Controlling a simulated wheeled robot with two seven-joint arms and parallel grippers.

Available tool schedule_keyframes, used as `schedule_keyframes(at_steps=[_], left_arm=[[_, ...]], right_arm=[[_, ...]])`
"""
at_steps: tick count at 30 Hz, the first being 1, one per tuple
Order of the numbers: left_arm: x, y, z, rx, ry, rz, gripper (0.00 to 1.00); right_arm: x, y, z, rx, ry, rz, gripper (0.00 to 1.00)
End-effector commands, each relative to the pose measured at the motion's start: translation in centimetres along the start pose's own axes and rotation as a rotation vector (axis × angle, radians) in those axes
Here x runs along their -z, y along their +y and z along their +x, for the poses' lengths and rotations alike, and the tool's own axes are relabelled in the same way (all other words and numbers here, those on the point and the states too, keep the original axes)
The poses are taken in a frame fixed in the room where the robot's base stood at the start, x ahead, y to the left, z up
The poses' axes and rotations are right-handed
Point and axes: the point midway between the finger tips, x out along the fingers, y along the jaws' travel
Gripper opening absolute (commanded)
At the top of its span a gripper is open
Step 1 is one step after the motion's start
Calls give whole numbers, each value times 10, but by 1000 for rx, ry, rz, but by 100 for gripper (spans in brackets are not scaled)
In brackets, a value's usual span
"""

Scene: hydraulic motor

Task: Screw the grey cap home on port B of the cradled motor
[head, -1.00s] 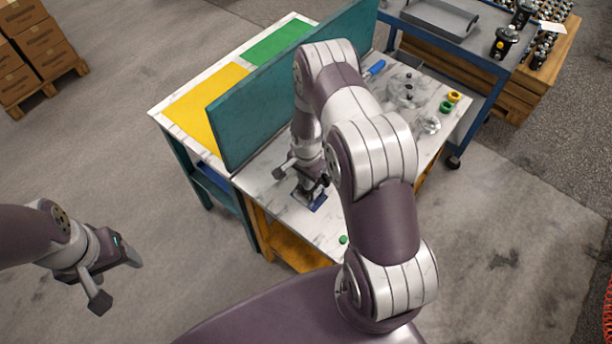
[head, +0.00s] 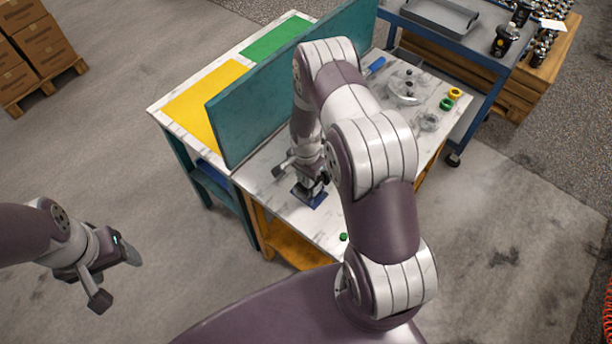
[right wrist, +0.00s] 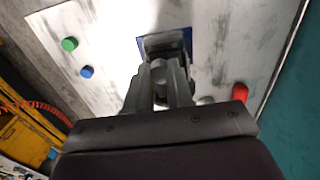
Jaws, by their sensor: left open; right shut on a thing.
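The blue cradle (head: 308,198) lies on the near part of the white bench, and it also shows in the right wrist view (right wrist: 187,42). The dark grey motor in it is mostly hidden behind my right gripper (head: 314,181). In the right wrist view my right gripper (right wrist: 160,75) points at the cradle, its fingers shut on a small grey piece, taken as the grey cap. The cap's outline and port B are hidden, so I cannot tell how the cap sits on the port. My left gripper (head: 117,278) is open and empty over the floor, left of the bench.
A green cap (right wrist: 69,44), a blue cap (right wrist: 87,71) and a red piece (right wrist: 240,92) lie near the cradle. A teal divider (head: 275,95) stands along the bench. Yellow (head: 455,93) and green (head: 446,104) rings lie at the far end, beside a clear disc-shaped part (head: 405,90).

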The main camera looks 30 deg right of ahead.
Motion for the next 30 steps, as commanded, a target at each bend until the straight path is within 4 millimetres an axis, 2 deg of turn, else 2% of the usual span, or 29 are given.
schedule_keyframes(at_steps=[11,15,20,21,22,30], left_arm=[[0,0,4,0,0,0,66],[-1,0,7,0,0,0,66],[-1,0,6,0,0,0,66],[-1,0,6,0,0,0,66],[-1,0,6,0,0,0,66],[-1,0,6,0,0,0,66]], right_arm=[[-1,1,4,-2,-1,8,0],[-1,1,6,-2,-1,153,0],[-1,1,5,-3,-2,164,0],[-1,1,5,-4,-2,163,29],[-1,1,5,-4,-2,163,36],[0,0,4,-1,-1,162,36]])
